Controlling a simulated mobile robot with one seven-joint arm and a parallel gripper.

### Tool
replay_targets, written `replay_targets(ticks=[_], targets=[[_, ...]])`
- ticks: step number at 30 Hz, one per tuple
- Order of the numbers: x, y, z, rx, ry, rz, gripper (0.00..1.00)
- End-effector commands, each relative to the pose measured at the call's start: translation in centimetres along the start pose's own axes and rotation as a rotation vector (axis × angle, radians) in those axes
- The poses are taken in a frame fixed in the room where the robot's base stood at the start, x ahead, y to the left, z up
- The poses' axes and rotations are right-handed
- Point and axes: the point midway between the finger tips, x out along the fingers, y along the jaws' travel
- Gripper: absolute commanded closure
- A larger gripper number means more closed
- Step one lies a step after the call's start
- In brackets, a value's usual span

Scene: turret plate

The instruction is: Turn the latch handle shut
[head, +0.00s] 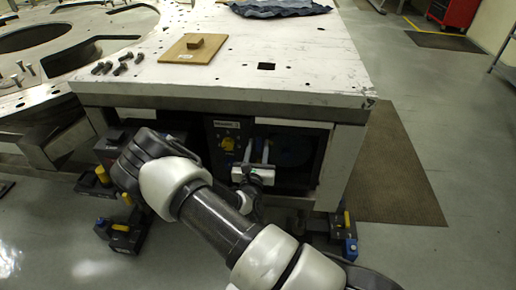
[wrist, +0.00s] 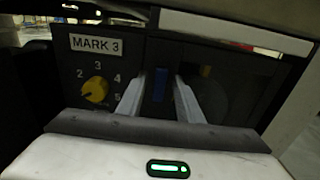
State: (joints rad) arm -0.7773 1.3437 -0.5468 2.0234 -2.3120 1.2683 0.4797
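The latch handle looks to be the short blue upright bar (wrist: 160,84) on a dark panel in the wrist view. My gripper (wrist: 164,78) is open, with one pale finger on each side of the blue bar and a dark gap showing beside it. I cannot tell how deep the bar sits between the fingers. In the head view my gripper (head: 257,150) reaches into the bay under the white table, and the handle is not clearly seen there. A yellow knob (wrist: 95,90) with a number dial sits left of the bar, under a "MARK 3" label (wrist: 96,44).
The white table top (head: 310,60) overhangs the bay, and its leg (head: 340,165) stands at the right. A wooden board (head: 193,49), several bolts (head: 118,65) and a dark cloth (head: 280,7) lie on top. Open floor and a brown mat (head: 395,170) are at the right.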

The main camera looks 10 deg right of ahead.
Motion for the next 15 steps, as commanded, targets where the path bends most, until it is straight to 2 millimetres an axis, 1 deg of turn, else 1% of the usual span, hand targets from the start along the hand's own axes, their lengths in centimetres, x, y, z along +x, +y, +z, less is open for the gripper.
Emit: replay_targets(ticks=[5, 6, 11, 12, 15], targets=[[0.01, 0.0, 0.02, 0.0, 0.0, 0.0, 0.67], [0.0, 0.0, 0.01, 0.0, 0.0, 0.0, 0.71], [-0.02, 0.0, 0.0, 0.0, 0.0, 0.0, 0.98], [-0.02, 0.0, 0.0, 0.0, 0.0, 0.0, 1.0], [-0.03, 0.0, 0.0, -0.001, 0.0, 0.0, 1.0]])
